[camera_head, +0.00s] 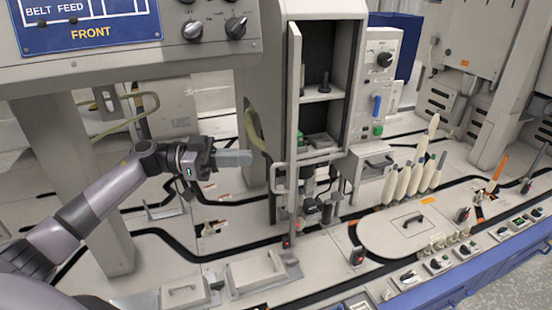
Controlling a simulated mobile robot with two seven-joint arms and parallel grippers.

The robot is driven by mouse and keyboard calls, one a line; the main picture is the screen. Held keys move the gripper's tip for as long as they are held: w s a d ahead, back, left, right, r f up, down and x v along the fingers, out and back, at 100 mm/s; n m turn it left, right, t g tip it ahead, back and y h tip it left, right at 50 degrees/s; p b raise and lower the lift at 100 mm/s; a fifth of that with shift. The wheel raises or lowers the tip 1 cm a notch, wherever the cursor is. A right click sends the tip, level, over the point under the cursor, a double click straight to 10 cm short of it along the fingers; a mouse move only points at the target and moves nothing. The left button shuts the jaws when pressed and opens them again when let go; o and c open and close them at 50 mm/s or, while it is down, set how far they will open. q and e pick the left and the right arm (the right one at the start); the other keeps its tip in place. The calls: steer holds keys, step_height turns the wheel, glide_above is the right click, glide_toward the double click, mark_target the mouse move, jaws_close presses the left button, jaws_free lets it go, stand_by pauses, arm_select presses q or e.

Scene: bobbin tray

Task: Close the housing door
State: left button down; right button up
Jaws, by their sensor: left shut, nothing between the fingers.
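The housing (349,50) is a tall grey cabinet in the middle of the head view. The housing door (295,95) stands open, pointing towards me and seen nearly edge-on. A pale bar handle (273,178) sits low by the door, on its left side. My left gripper (245,158) comes in from the left. Its fingers are shut and empty, pointing right, and appear left of the door with a gap to it in the picture. My right gripper is out of view.
A grey control panel (130,62) hangs at upper left. Several pale bobbins (405,182) stand right of the housing. An oval cover plate (408,228) and a row of switches (440,263) lie at the front right. A blue rail edges the bench.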

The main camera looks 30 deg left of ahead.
arm_select(q)
steer(key=x, duration=0.7)
steer(key=shift+d, duration=0.2)
steer(key=shift+w, duration=0.1)
steer(key=shift+r, duration=0.1)
